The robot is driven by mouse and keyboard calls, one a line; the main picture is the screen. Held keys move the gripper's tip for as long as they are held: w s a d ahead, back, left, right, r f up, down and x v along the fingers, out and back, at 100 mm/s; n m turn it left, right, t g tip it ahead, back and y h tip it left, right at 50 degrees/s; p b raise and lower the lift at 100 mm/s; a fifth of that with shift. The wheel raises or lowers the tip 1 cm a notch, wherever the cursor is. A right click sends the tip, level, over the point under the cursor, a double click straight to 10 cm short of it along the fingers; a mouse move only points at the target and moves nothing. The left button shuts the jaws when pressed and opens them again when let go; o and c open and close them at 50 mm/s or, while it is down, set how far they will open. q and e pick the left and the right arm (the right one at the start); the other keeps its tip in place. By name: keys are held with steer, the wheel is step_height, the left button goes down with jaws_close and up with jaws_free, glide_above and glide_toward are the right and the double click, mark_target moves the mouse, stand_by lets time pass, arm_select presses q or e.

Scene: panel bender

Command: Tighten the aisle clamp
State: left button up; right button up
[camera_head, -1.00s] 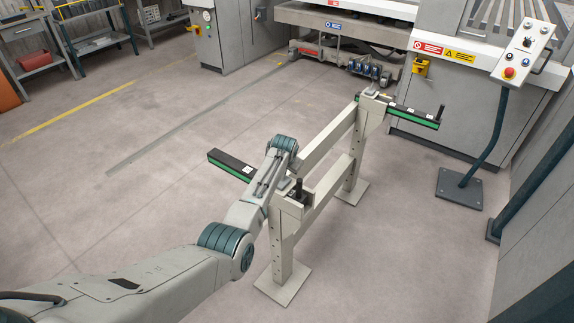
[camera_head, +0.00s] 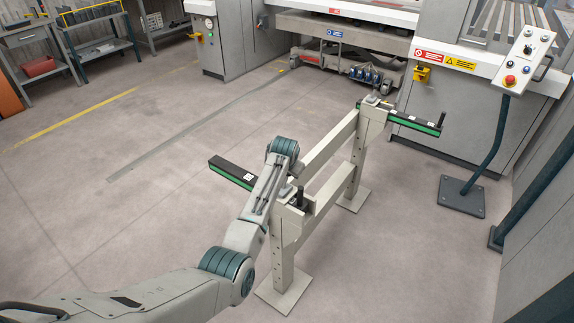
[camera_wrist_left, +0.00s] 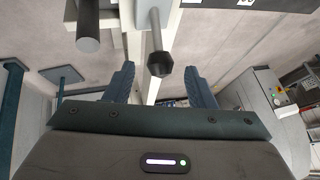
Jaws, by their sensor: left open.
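A pale steel stand (camera_head: 325,146) carries a dark, green-edged bar at each end. At its near end is a clamp bracket with an upright black handle (camera_head: 298,197); a second clamp (camera_head: 373,99) sits on the far end. My left arm reaches to the near end, and its gripper is hidden behind the arm link in the head view. In the left wrist view my left gripper (camera_wrist_left: 160,88) is open and empty. A metal rod with a dark hexagonal end (camera_wrist_left: 159,68) shows between and just beyond the fingertips; contact cannot be told. A black cylinder (camera_wrist_left: 88,30) is beside it. My right gripper is out of view.
The near green-edged bar (camera_head: 231,172) sticks out left, the far one (camera_head: 415,124) right. A control pedestal (camera_head: 486,150) stands at right, by the grey machine (camera_head: 440,105). The floor left of the stand is clear.

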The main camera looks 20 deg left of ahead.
arm_select(q)
steer(key=v, duration=0.6)
steer(key=shift+b, duration=0.35)
steer(key=shift+s, duration=0.1)
